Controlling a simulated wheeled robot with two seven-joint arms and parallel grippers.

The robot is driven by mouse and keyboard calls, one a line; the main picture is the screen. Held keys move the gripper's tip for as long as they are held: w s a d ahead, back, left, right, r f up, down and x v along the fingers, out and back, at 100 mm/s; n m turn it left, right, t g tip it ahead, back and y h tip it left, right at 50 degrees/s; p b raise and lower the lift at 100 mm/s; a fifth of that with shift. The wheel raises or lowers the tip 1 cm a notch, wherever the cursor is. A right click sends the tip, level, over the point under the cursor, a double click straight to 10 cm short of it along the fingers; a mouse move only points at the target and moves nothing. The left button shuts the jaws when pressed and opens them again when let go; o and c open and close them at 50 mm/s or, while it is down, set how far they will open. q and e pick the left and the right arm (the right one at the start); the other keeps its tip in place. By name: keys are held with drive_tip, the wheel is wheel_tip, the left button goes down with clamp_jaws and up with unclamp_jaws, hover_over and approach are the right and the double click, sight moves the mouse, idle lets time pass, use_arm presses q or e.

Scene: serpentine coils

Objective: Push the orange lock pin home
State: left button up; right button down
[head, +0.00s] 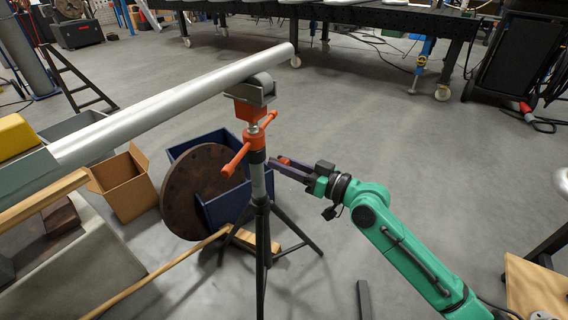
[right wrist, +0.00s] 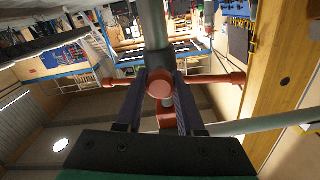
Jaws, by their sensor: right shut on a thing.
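The orange lock pin (head: 284,160) shows as a small orange end by the dark collar of the tripod stand (head: 258,177). In the right wrist view its round knob (right wrist: 160,82) faces the camera between the two dark fingers. My right gripper (head: 275,165) reaches in from the right and is shut on the pin, its fingertips close to the stand's post. The fingers also show in the right wrist view (right wrist: 158,100). The pin's shaft is hidden behind its knob. My left gripper is not in view.
An orange T-handle (head: 236,160) crosses the post above the pin. A long grey pipe (head: 170,105) rests on the stand's roller head (head: 254,90). A rusty disc (head: 195,190) and blue bin (head: 225,207) stand behind the left legs. Floor behind my right arm is open.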

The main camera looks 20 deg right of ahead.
idle(0.9)
drive_tip(key=shift+w+a+r, duration=0.1)
drive_tip(key=shift+w, duration=0.1)
drive_tip(key=shift+p+x, duration=0.4)
drive_tip(key=shift+x, duration=0.65)
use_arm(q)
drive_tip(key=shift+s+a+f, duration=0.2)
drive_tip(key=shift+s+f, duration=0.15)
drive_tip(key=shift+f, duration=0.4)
use_arm(e)
drive_tip(key=c, duration=0.8)
unclamp_jaws()
drive_tip(key=shift+o, duration=1.4)
drive_tip(key=shift+w+a, duration=0.15)
